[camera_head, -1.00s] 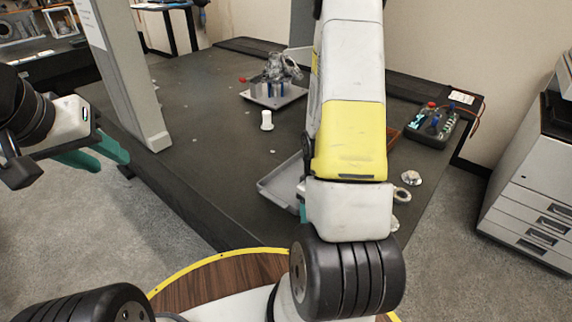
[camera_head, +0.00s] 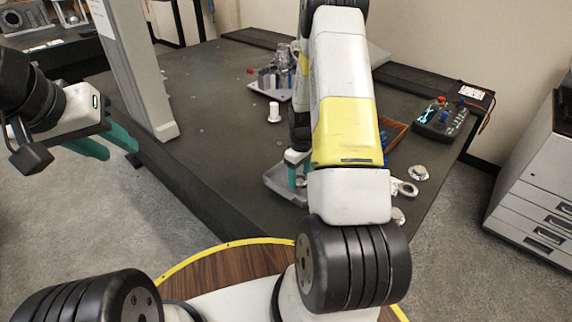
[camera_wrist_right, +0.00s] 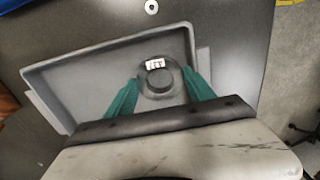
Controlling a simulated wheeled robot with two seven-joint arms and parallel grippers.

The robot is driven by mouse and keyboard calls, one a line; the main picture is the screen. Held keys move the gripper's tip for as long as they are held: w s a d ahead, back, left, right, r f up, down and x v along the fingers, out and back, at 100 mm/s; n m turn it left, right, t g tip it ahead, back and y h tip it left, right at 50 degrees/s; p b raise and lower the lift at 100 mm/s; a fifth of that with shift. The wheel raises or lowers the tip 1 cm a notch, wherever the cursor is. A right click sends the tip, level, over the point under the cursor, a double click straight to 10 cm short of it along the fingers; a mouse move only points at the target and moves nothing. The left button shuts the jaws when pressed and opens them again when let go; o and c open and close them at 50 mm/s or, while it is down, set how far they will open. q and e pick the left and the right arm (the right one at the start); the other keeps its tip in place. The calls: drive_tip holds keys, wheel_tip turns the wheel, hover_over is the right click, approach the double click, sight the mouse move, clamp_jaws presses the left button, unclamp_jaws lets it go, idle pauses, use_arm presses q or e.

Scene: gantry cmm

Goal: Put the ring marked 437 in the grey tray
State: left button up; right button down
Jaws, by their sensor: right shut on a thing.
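In the right wrist view a dark grey ring (camera_wrist_right: 173,90) with a raised hub and a small white label sits between my right gripper's teal fingers (camera_wrist_right: 160,92). The label's digits are too small to read surely. My right gripper is shut on this ring, over the floor of the grey tray (camera_wrist_right: 95,61). I cannot tell whether the ring touches the floor. In the head view the tray (camera_head: 276,183) is partly hidden by my right arm, and the right gripper (camera_head: 297,172) points down into it. My left gripper (camera_head: 106,145) is open and empty, left of the table.
A white cylinder (camera_head: 273,113) stands behind the tray. Metal parts, including a flanged one (camera_head: 418,172) and a ring (camera_head: 407,189), lie right of my arm. An orange-brown bin (camera_head: 397,129) and a control box (camera_head: 440,118) are behind them. A grey column (camera_head: 135,75) rises at left.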

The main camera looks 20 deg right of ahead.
drive_tip(key=shift+f, duration=1.75)
drive_tip(key=shift+f, duration=0.15)
drive_tip(key=c, duration=0.6)
unclamp_jaws()
drive_tip(key=shift+c, duration=0.2)
